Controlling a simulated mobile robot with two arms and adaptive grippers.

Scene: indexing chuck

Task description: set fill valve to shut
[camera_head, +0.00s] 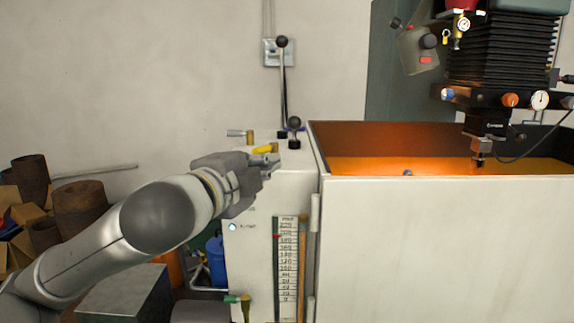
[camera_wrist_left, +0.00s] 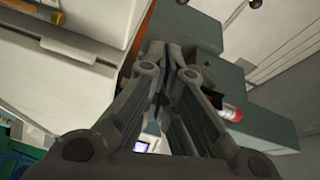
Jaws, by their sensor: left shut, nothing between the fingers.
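My left gripper (camera_head: 268,163) is shut and empty, at the top front of the white cabinet (camera_head: 252,190). It is just below a valve with a yellow lever handle (camera_head: 263,150); whether they touch I cannot tell. A brass valve with a grey handle (camera_head: 240,134) stands behind it, and a green-handled valve (camera_head: 237,298) sits low on the cabinet front. No label shows which is the fill valve. In the left wrist view the closed fingers (camera_wrist_left: 168,62) show with nothing between them. My right gripper is not in view.
A short black-knobbed lever (camera_head: 295,132) and a tall one (camera_head: 283,85) rise beside the valves. A scale gauge (camera_head: 287,265) is on the cabinet front. The large open tank (camera_head: 440,240) is at right, under the machine head (camera_head: 487,115). Boxes and rolls clutter the left.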

